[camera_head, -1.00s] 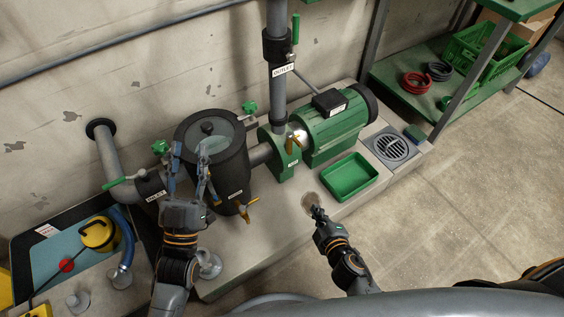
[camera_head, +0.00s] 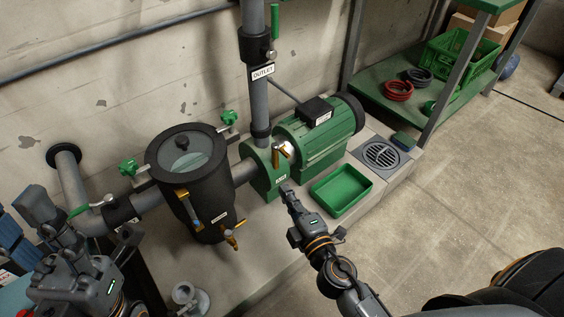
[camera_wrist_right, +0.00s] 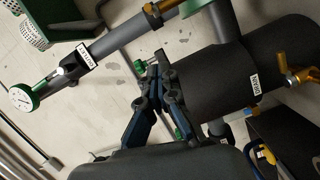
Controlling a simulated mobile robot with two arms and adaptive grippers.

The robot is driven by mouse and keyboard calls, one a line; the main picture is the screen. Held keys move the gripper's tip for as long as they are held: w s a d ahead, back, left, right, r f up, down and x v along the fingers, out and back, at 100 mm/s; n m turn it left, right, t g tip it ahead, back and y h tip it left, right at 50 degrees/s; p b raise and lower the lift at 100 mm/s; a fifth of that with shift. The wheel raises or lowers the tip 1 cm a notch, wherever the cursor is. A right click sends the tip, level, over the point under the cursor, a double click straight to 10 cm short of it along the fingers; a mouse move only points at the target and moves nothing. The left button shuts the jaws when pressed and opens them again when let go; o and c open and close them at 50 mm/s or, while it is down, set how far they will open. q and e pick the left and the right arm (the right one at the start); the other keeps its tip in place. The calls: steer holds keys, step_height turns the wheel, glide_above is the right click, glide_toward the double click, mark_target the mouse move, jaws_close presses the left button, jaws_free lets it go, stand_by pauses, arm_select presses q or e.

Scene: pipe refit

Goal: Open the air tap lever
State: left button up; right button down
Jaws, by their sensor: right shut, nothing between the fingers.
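A small brass lever (camera_head: 278,157) stands at the green pump housing (camera_head: 264,178), below the outlet pipe; I take it for the air tap lever. A small label sits on the housing, too small to read surely. My right gripper (camera_head: 288,188) is shut and empty. In the head view its tips appear just below the lever, in front of the housing; contact cannot be told. The right wrist view shows its dark fingers (camera_wrist_right: 153,78) close together before the black pot. My left gripper (camera_head: 82,226) is at the lower left, fingers apart, away from the lever.
The black strainer pot (camera_head: 208,205) with a brass drain tap (camera_head: 232,239) stands left of the pump. The green motor (camera_head: 322,135) is behind right. A green tray (camera_head: 341,190) and floor drain (camera_head: 382,155) lie right. Open floor lies at the right.

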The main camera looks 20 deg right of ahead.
steer(key=p, duration=0.2)
glide_toward(281, 151)
steer(key=w+a, duration=0.5)
steer(key=a, duration=0.1)
steer(key=d, duration=0.2)
steer(key=d+b, duration=0.1)
steer(key=d, duration=0.1)
steer(key=shift+w+f, duration=0.15)
steer(key=shift+w, duration=0.25)
